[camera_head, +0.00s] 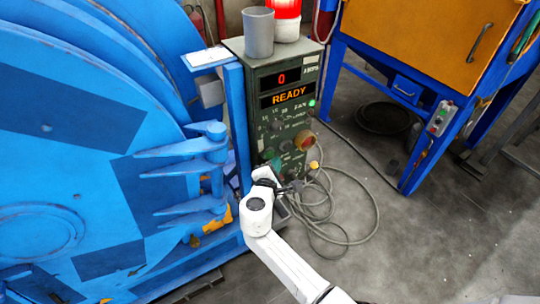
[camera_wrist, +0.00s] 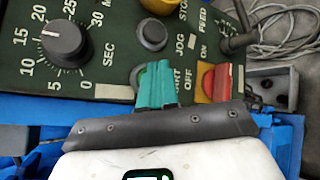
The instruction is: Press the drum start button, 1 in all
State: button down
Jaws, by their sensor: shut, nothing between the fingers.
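The green start button (camera_wrist: 155,85) is on the dark green control panel (camera_wrist: 112,55), beside partly hidden lettering ending in "ART". In the head view the control box (camera_head: 262,125) shows a lit "READY" and "0". My gripper (camera_head: 291,187) is shut and empty, low in front of the box. The large blue drum machine (camera_head: 70,150) stands at the left.
Cables (camera_head: 345,220) lie on the floor. A blue-legged yellow cabinet (camera_head: 430,40) stands at the right.

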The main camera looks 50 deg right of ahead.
jog(key=shift+w, duration=0.15)
jog(key=shift+w+d, duration=0.1)
jog(key=shift+w, duration=0.15)
